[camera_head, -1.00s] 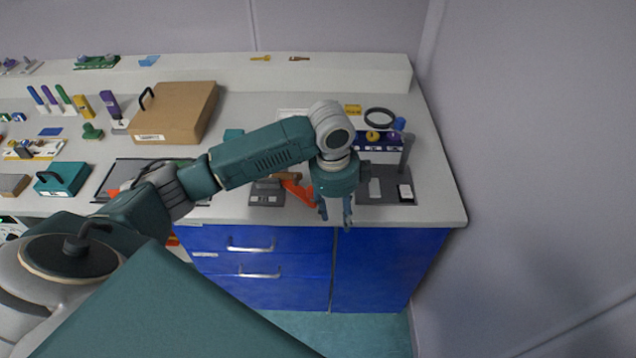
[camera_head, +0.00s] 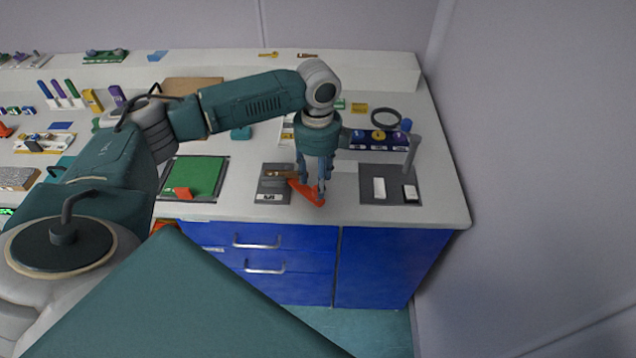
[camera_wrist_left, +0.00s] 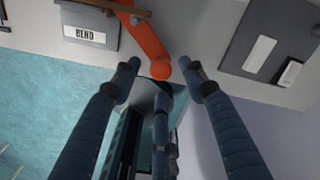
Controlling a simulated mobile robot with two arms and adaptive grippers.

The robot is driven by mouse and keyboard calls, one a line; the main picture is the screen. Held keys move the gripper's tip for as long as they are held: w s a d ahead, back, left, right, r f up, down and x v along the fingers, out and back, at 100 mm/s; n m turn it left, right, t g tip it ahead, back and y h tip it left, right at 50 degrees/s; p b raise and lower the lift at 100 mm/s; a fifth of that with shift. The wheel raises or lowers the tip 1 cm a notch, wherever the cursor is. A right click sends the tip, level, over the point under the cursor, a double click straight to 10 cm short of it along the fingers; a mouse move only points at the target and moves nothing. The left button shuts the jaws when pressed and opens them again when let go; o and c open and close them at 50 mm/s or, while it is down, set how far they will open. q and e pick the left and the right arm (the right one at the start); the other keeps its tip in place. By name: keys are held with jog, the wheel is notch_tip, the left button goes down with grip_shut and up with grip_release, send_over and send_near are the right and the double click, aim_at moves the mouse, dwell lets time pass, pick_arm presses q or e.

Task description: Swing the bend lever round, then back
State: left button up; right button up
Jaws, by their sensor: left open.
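The bend lever (camera_head: 306,194) is orange-red and sticks out toward the front right from a dark grey base plate (camera_head: 270,197). In the left wrist view the lever (camera_wrist_left: 146,40) ends in a rounded tip, and the plate (camera_wrist_left: 75,12) carries a label reading BEND. A brown bar lies across the lever's inner end. My left gripper (camera_head: 315,188) is open above the lever's outer end. In the left wrist view its fingers (camera_wrist_left: 162,72) stand around the lever's tip; I cannot tell whether they touch it. My right gripper is not in view.
Right of the lever, a dark plate (camera_head: 374,170) carries white blocks and a grey post. Left of it is a green mat (camera_head: 197,178) with a red piece. The bench's front edge, above blue drawers (camera_head: 262,240), runs close to the lever's tip. A wall stands at right.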

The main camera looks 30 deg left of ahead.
pick_arm(q)
jog(key=shift+f, duration=1.6)
jog(key=shift+c, duration=0.3)
jog(key=shift+d, duration=0.1)
grip_shut()
